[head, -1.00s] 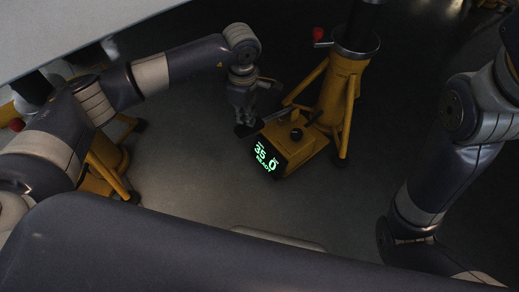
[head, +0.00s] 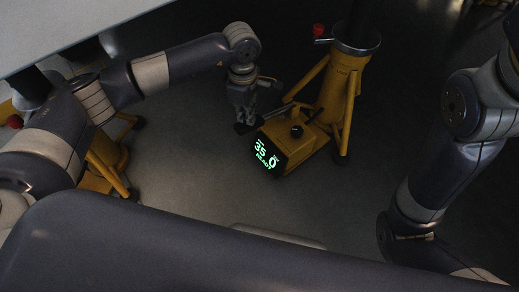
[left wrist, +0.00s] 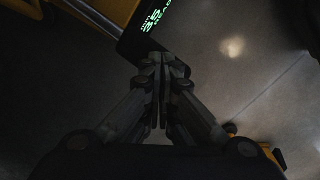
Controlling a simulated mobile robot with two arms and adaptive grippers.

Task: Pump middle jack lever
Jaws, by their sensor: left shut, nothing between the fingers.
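The middle jack (head: 337,95) is a yellow tripod with a dark post, right of centre in the head view. Its yellow pump box (head: 300,148) has a dark screen (head: 265,156) with green text that reads 35, 0 and READY. A dark lever (head: 279,113) lies slanted above the box. My left gripper (head: 244,127) is shut and empty, pointing down beside the lever's left end; I cannot tell whether they touch. In the left wrist view my fingers (left wrist: 160,105) are together, just below the screen (left wrist: 155,25). My right gripper is out of view.
Another yellow jack (head: 108,160) stands at the left, partly behind my left arm. A pale grey surface (head: 70,25) overhangs at the upper left. A red knob (head: 318,30) sticks out beside the middle jack's post. Grey floor (head: 190,190) is clear between the jacks.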

